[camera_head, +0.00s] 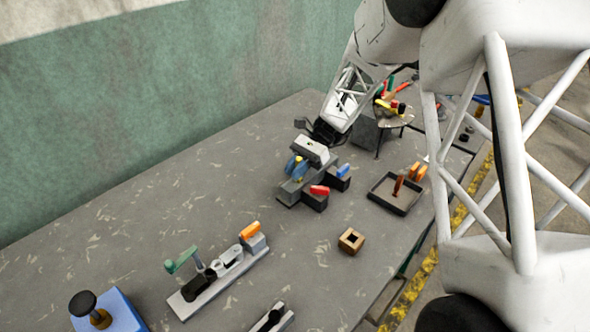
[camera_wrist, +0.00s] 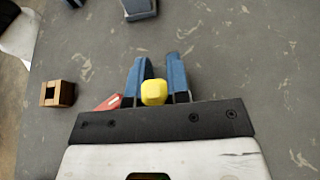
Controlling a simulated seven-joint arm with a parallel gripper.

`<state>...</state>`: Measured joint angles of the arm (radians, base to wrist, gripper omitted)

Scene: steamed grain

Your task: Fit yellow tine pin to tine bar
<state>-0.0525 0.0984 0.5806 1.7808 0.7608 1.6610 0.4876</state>
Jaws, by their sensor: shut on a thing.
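The yellow tine pin (camera_wrist: 153,92) shows in the wrist view as a rounded yellow block between the two blue fingers of my gripper (camera_wrist: 158,64). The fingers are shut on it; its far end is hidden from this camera. In the head view my gripper (camera_head: 297,169) points down over a grey block (camera_head: 285,194) on the table. I cannot tell whether the fingers or pin touch that block. No part is clearly recognisable as the tine bar.
Beside the grey block are a red piece (camera_head: 320,190) and a blue piece (camera_head: 343,170) on dark blocks. A dark tray (camera_head: 398,207) lies to the right. A wooden block (camera_head: 351,240) with a square hole and a clamp-like fixture (camera_head: 215,275) stand nearer. Bare table lies between.

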